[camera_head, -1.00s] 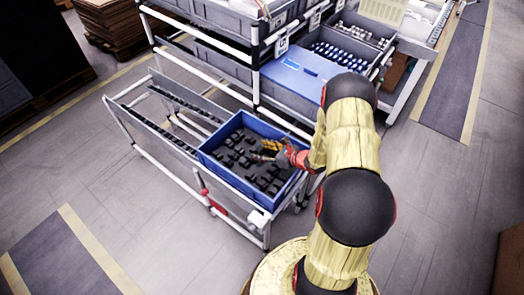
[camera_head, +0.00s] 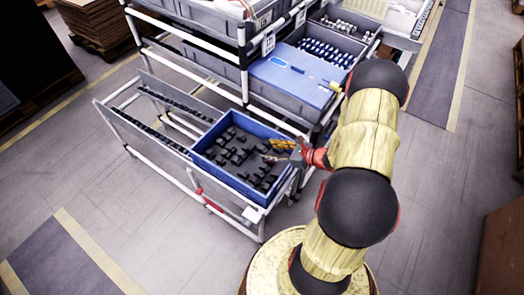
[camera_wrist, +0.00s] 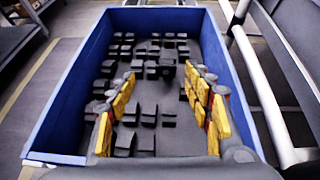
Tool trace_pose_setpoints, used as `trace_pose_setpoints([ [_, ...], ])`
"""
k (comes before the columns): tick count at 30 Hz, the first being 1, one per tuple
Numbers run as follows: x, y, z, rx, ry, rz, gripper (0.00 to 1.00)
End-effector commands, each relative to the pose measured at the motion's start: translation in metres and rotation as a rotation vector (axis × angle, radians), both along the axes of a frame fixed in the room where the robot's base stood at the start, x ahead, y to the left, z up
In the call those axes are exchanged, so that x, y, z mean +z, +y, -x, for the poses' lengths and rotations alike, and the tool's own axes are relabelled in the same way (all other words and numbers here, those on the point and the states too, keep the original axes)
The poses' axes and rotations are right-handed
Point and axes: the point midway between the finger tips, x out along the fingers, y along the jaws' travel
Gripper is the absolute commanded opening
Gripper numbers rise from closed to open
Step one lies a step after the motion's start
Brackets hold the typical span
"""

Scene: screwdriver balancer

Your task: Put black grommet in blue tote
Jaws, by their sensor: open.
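The blue tote (camera_head: 206,172) stands on a low cart. Many small black block-like pieces, which look like the black grommets (camera_head: 237,152), lie spread over its dark floor. In the wrist view the tote (camera_wrist: 66,98) surrounds my fingers and the grommets (camera_wrist: 167,118) lie below and between them in loose rows. My gripper (camera_head: 281,150) hangs over the right part of the tote in the head view. Its yellow-padded fingers (camera_wrist: 158,80) are wide apart with nothing held between them. The fingers hide some pieces along both sides.
The cart's white rails (camera_head: 160,165) extend left of the tote. A shelf rack stands behind, with a blue lid (camera_head: 296,78) and a bin of blue-and-white parts (camera_head: 327,53). The floor in front of the cart is clear.

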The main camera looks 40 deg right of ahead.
Motion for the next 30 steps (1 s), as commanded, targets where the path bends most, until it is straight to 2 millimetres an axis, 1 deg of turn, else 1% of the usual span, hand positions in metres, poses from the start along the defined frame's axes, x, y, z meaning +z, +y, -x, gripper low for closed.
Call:
trace_pose_setpoints([
  [1,0.018,0.010,-0.008,0.064,-0.015,0.039,0.51],
  [2,0.030,0.020,-0.011,0.116,-0.022,0.067,0.51],
  [5,0.079,0.065,-0.021,0.352,-0.058,0.199,0.51],
  [6,0.101,0.087,-0.020,0.461,-0.074,0.265,0.51],
  [7,0.116,0.103,-0.018,0.546,-0.087,0.318,0.51],
  [8,0.131,0.119,-0.015,0.629,-0.100,0.372,0.51],
  [9,0.150,0.140,-0.008,0.738,-0.116,0.445,0.51],
  [11,0.175,0.167,0.005,0.895,-0.142,0.557,0.51],
  [12,0.191,0.183,0.016,0.999,-0.160,0.636,0.51],
  [14,0.212,0.203,0.034,1.146,-0.188,0.762,0.51],
  [15,0.226,0.214,0.047,1.240,-0.207,0.847,0.51],
  [17,0.244,0.228,0.067,1.375,-0.236,0.979,0.51],
  [18,0.256,0.234,0.080,1.460,-0.254,1.073,0.51],
  [20,0.273,0.240,0.100,1.578,-0.284,1.217,0.51],
  [21,0.284,0.242,0.112,1.649,-0.302,1.317,0.51],
  [25,0.316,0.240,0.144,1.826,-0.354,1.628,0.51],
  [27,0.330,0.236,0.156,1.883,-0.372,1.769,0.51],
  [30,0.345,0.231,0.166,1.931,-0.387,1.918,0.51],
])
